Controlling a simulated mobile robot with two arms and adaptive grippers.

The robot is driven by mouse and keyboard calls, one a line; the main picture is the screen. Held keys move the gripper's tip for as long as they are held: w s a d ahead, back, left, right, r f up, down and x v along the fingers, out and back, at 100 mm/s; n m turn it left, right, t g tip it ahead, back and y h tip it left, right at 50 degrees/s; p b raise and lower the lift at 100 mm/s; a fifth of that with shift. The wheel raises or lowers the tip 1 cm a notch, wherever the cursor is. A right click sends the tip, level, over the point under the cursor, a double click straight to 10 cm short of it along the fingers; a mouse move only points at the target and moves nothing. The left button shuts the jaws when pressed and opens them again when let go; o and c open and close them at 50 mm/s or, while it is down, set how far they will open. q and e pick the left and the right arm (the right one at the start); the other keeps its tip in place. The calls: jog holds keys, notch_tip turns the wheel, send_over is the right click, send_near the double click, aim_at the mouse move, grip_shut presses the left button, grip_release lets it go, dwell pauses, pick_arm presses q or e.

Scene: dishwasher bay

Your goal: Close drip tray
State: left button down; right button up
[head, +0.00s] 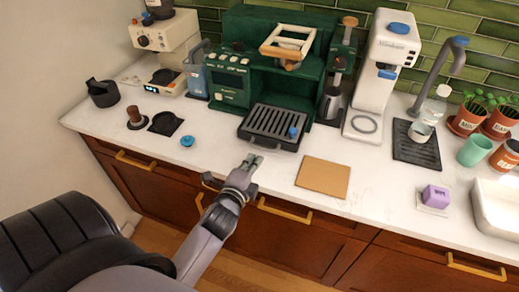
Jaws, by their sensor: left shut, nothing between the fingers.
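The drip tray (268,136) is a dark, slotted grey tray at the base of the green coffee machine (232,77). It juts out from the front of the machine over the white counter. A small blue piece (293,131) sits at its right side. My left gripper (252,162) is shut and empty, just in front of the tray's front edge. Whether it touches the tray cannot be told. My right gripper is not in view.
A brown board (323,177) lies on the counter to the right of my gripper. A blue-topped item (187,141) and a dark tamping mat (165,123) lie to the left. A white grinder (381,75) stands right of the machine. The counter's front is mostly clear.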

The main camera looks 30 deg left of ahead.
aim_at(274, 123)
pick_arm(q)
jog(key=p+x, duration=0.1)
jog(key=x, duration=0.3)
jog(key=shift+w, duration=0.3)
jog(key=shift+w+a+f, duration=0.1)
jog(key=shift+w+f, duration=0.05)
jog(key=shift+w, duration=0.05)
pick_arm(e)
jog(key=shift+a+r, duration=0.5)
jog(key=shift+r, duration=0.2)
pick_arm(q)
jog(key=x, duration=0.4)
jog(key=r+b+x, duration=0.1)
jog(key=x, duration=0.3)
jog(key=r+b+x, duration=0.1)
jog(key=x, duration=0.3)
jog(key=shift+w+a+r, duration=0.1)
jog(key=shift+w, duration=0.5)
jog(key=shift+r, duration=0.35)
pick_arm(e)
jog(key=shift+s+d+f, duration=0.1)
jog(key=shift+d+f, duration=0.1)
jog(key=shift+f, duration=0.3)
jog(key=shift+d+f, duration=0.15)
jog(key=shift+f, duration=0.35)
